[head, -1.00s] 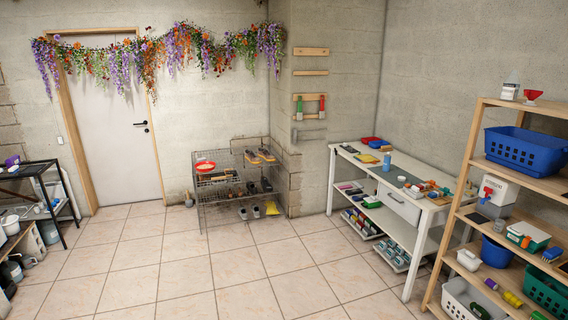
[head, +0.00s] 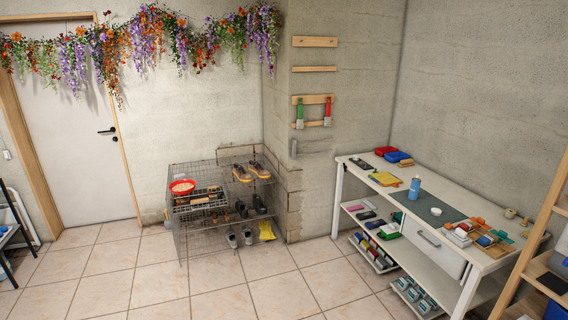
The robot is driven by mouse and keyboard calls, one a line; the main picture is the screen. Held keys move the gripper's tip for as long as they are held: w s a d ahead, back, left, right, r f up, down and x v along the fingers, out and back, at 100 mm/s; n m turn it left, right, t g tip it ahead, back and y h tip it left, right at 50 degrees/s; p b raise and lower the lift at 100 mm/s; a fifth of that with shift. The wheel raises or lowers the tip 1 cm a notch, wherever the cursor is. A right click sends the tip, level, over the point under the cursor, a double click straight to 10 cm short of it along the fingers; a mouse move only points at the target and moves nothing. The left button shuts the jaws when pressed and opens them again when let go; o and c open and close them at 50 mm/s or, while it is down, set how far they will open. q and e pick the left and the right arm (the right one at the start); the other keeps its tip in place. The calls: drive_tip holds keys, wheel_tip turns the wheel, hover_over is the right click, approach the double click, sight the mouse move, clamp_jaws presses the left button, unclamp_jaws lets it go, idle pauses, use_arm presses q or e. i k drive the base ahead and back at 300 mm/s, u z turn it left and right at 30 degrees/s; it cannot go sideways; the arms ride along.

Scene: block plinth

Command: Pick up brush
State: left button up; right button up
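I cannot single out the brush for certain. On the wire rack (head: 205,225), a small brown item (head: 215,191) that may be a brush lies right of a red bowl (head: 183,188). A green-handled tool (head: 300,111) and a red-handled tool (head: 328,109) hang from a wooden rail on the wall pillar; they could be brushes, but they are too small to tell. Neither of my grippers shows in the head view.
Several shoes (head: 243,174) and a yellow item (head: 266,230) are on the rack. A white workbench (head: 465,205) with a blue bottle (head: 414,188) and small items stands at the right. A wooden shelf (head: 540,235) edges the right side. The tiled floor (head: 240,285) before the rack is clear.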

sight(300, 122)
drive_tip(key=i, duration=4.15)
